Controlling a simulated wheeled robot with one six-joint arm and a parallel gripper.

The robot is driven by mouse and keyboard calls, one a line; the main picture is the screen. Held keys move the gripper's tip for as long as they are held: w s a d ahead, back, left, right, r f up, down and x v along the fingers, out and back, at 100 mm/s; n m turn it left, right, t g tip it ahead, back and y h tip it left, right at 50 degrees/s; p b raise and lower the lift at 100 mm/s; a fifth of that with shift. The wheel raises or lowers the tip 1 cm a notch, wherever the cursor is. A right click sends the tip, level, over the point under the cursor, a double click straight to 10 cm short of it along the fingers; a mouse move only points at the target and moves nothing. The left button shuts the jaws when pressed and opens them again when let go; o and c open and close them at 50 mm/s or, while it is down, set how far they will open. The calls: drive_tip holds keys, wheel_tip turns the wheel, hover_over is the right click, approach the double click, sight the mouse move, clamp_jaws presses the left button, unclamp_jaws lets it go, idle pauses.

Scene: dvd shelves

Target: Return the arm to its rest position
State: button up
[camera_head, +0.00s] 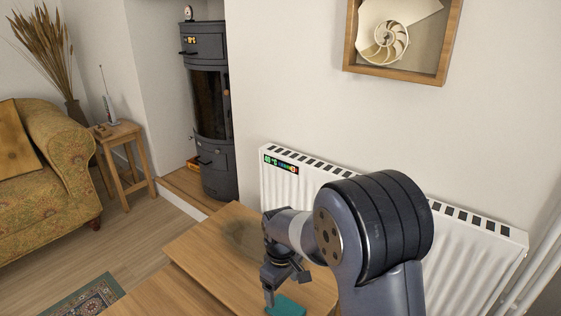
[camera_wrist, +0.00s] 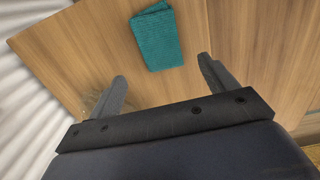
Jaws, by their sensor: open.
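My gripper (camera_wrist: 162,67) shows in the wrist view with its two grey fingers spread wide and nothing held between them. In the head view my gripper (camera_head: 285,288) hangs low over the wooden top, at the end of my bent arm. A folded teal cloth (camera_wrist: 156,36) lies flat on the wooden top (camera_wrist: 226,75), just beyond the fingertips in the wrist view. In the head view only part of the cloth (camera_head: 287,307) shows at the bottom edge. The gap between fingertips and wood is hard to judge.
A white radiator (camera_head: 460,258) stands against the wall, close behind my arm. A framed shell (camera_head: 402,38) hangs above. A dark stove (camera_head: 212,110), a small wooden stool (camera_head: 120,135) and a patterned sofa (camera_head: 50,180) stand to the left.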

drive_tip(key=s+d+r+m+p, duration=0.2)
drive_tip(key=d+m+p, duration=0.3)
drive_tip(key=p, duration=0.9)
drive_tip(key=s+d+r+m+p, duration=0.2)
drive_tip(key=d+m+p, duration=0.3)
drive_tip(key=d+p, duration=0.4)
drive_tip(key=shift+s+d+r+p, duration=0.35)
drive_tip(key=shift+r+p, duration=0.5)
drive_tip(key=shift+p, duration=1.5)
drive_tip(key=shift+w, duration=0.1)
